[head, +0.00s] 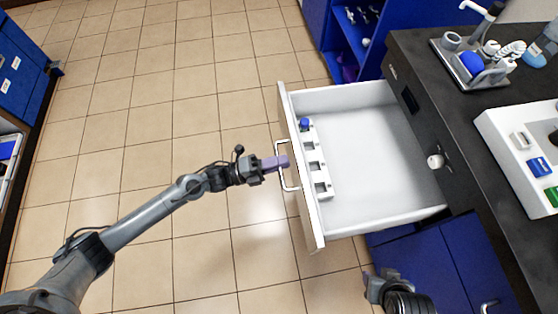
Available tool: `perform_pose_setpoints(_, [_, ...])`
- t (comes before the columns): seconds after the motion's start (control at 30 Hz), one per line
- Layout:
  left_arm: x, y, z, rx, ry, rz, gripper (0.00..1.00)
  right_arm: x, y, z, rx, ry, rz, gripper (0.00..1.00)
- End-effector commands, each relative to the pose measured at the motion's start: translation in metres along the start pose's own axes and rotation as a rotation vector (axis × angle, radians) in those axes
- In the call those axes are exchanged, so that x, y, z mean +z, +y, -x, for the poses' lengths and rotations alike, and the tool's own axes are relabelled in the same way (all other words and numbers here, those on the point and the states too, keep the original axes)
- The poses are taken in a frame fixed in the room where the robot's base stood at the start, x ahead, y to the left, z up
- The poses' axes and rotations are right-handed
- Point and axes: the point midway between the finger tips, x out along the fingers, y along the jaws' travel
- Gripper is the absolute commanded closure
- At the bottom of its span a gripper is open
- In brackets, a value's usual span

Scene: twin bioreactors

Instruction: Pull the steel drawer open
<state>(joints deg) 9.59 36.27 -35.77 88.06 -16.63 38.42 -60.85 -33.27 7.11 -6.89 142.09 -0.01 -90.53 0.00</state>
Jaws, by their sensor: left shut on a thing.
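The drawer (372,150) stands well out from the counter, with a white inside and a pale front panel. A white holder (317,166) with several square slots lies along its front wall. A blue-capped item (305,124) sits at the holder's far end. My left gripper (281,162) is shut on the drawer's bar handle (284,181) from the left side. My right gripper (372,279) is at the bottom, in front of the blue cabinet and apart from the drawer; its fingers are too small to judge.
The dark counter (436,102) holds a grey caddy (478,72) with tools and a white box (518,157) with coloured parts. Blue cabinets (440,262) are below. Tiled floor (150,110) left of the drawer is clear. Blue shelving (350,45) stands behind.

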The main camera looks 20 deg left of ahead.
Motion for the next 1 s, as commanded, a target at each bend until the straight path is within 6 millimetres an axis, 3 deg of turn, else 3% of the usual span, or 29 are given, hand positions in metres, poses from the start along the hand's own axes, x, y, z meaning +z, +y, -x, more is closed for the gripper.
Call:
perform_pose_setpoints(0.03, [-0.001,-0.001,-0.001,-0.003,0.002,0.000,1.00,0.000,0.000,0.000,0.000,0.000,0.000,0.57])
perform_pose_setpoints(0.07, [-0.001,-0.001,-0.001,-0.003,0.002,0.000,0.78,0.000,0.000,0.000,0.000,0.000,0.000,0.57])
perform_pose_setpoints(0.13, [-0.001,-0.001,-0.001,-0.002,0.002,0.000,0.69,0.000,0.000,0.000,0.000,0.000,0.000,0.57])
perform_pose_setpoints(0.57, [0.000,0.000,0.008,0.002,0.000,0.001,0.69,-0.001,-0.001,0.003,-0.002,0.000,-0.003,0.57])
perform_pose_setpoints(1.0, [0.000,-0.002,0.077,0.002,0.000,0.001,0.69,-0.007,-0.001,0.021,-0.005,0.001,-0.006,0.57])
